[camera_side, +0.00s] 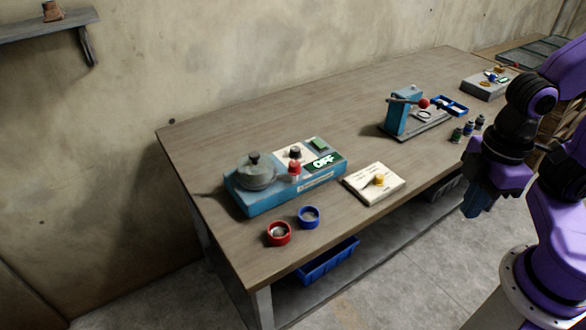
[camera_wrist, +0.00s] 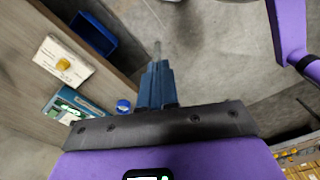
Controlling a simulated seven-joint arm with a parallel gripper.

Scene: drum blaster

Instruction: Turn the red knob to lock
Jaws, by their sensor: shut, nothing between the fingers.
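The red knob (camera_side: 294,168) stands on the front of the panel of a blue machine (camera_side: 290,197) on the table, in the side view. A black knob (camera_side: 295,152) is just behind it, and a display (camera_side: 323,161) reading OFF is to its right. A grey domed lid (camera_side: 255,170) sits on the machine's left part. My gripper (camera_side: 474,211) hangs off the table's front edge at the right, far from the knob. In the wrist view its blue fingers (camera_wrist: 156,75) are together and empty. The machine shows only partly there, and I cannot make out the red knob.
A cream box with a yellow knob (camera_side: 379,180) stands right of the machine. A red ring (camera_side: 278,233) and a blue ring (camera_side: 308,217) lie in front. A blue press with a red-balled lever (camera_side: 404,112) and small bottles (camera_side: 468,129) stand farther right. Bare tabletop (camera_side: 250,125) lies behind.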

